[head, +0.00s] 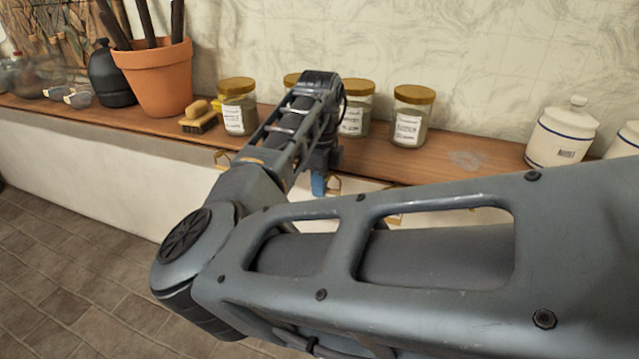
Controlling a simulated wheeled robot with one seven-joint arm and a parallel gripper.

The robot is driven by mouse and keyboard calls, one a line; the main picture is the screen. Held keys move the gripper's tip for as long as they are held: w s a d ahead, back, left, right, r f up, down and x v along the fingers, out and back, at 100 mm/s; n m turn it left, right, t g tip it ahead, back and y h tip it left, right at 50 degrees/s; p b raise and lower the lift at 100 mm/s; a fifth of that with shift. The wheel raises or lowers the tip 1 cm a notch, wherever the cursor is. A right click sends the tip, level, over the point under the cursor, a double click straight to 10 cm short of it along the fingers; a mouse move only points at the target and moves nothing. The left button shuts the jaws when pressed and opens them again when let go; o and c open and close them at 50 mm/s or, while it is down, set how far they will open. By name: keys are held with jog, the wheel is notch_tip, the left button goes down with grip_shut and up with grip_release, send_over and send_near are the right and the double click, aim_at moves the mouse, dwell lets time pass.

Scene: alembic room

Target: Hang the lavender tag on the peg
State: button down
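My gripper (322,160) is at the far end of my arm, at the front edge of the wooden shelf. My own arm links hide most of it, and I cannot see whether its fingers are open or shut. A small blue piece (318,184) shows just below it; I cannot tell whether it is the tag or part of my gripper. A brass peg or hook (333,185) shows right beside this piece. No clearly lavender tag can be made out.
The shelf (470,158) holds gold-lidded jars (411,115), a wooden brush (199,117), a terracotta pot (156,78), a dark bottle (109,75) and a white canister (561,135). A stretch of shelf left of the canister is clear.

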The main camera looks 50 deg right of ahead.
jog(key=c, duration=1.2)
grip_release()
jog(key=shift+d+r, duration=0.1)
